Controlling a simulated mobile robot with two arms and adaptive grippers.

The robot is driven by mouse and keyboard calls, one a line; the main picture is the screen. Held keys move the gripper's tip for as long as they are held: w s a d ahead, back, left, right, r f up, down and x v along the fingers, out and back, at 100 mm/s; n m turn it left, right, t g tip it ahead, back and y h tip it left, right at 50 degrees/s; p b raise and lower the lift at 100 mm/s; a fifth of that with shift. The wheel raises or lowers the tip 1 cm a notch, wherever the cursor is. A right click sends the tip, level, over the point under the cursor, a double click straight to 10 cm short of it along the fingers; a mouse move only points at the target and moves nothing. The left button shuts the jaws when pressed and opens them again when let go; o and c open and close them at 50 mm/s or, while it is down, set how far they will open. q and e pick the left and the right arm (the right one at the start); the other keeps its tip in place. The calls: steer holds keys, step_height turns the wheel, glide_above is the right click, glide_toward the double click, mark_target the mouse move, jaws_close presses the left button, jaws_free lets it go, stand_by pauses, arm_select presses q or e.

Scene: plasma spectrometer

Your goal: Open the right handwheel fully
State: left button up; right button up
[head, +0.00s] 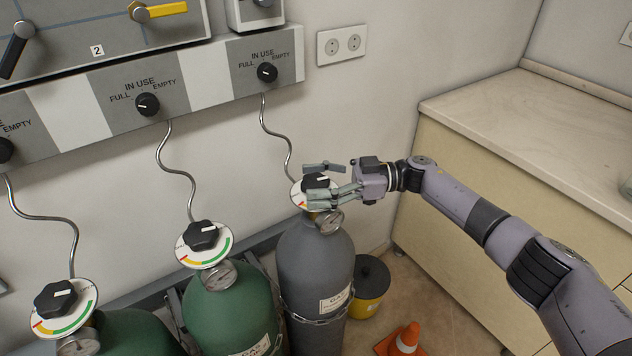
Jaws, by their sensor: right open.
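The right handwheel (315,181) is a black knob with a white pointer mark on top of the grey gas cylinder (316,262). A white dial with a coloured scale lies under it, partly hidden by my fingers. My right gripper (322,183) comes in from the right with its fingers spread around the handwheel, one behind it and others in front. I cannot tell whether the fingers touch it. A round gauge (329,222) sits just below. My left gripper is not in view.
Two green cylinders (230,310) with black handwheels (202,236) stand to the left. A panel with FULL and EMPTY knobs (267,72) is on the wall above. A beige cabinet (480,190), a yellow bucket (370,287) and an orange cone (404,341) are to the right.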

steer(key=w+d, duration=0.1)
steer(key=d, duration=1.1)
steer(key=shift+w, duration=0.25)
